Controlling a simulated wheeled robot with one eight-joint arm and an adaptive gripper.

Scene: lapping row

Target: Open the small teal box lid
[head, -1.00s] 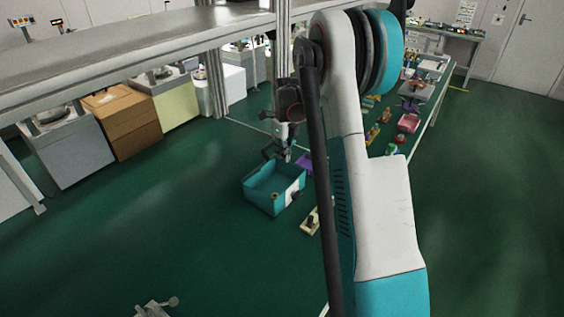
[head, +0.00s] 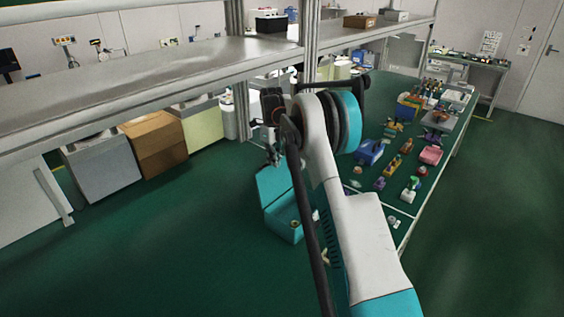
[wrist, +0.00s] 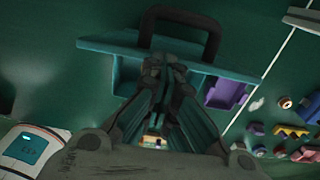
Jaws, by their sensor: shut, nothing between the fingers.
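The small teal box (head: 284,232) is in the head view, below my gripper and left of my arm. A teal panel that looks like its lid (head: 273,186) stands raised at the box's far side, and the box's inside shows in part. My gripper (head: 273,160) is shut and empty, close to the panel's top edge; I cannot tell whether it touches. In the wrist view my gripper (wrist: 165,65) points at a teal panel (wrist: 105,42) with a dark arched handle (wrist: 180,14). My fingers hide part of the panel.
A green table (head: 405,180) carries a blue bin (head: 369,152), a pink bin (head: 430,155) and several small items. A metal shelf (head: 180,65) runs above at the left. A purple bin (wrist: 226,93) lies right of my fingers in the wrist view.

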